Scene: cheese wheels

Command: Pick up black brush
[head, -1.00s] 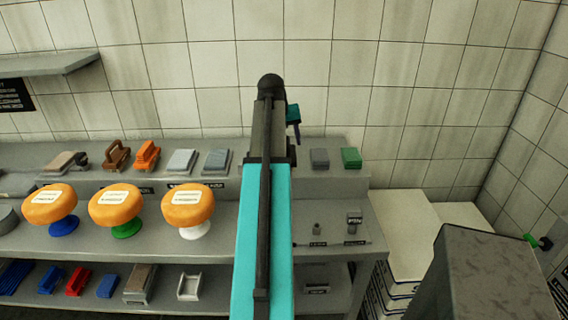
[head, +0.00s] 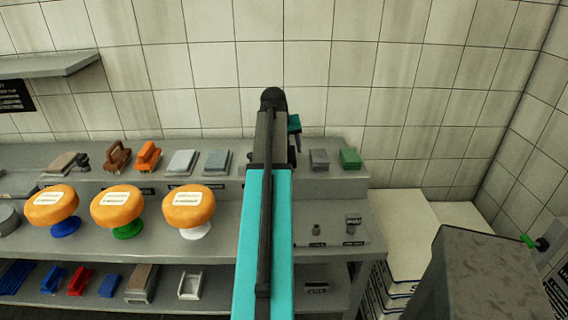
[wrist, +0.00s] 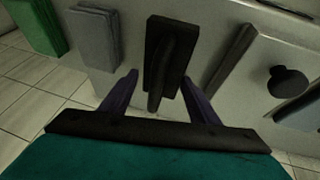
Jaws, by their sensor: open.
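The black brush (wrist: 178,48) shows in the wrist view as a dark flat block with a raised handle, on the grey shelf. My gripper (wrist: 160,80) is open and empty. Its two dark purple fingers reach toward the brush, one on each side of the handle's near end; I cannot tell whether they touch it.
A grey block (head: 319,159) and a green block (head: 350,159) stand right of my arm on the upper shelf. A tiled wall (head: 420,90) rises behind.

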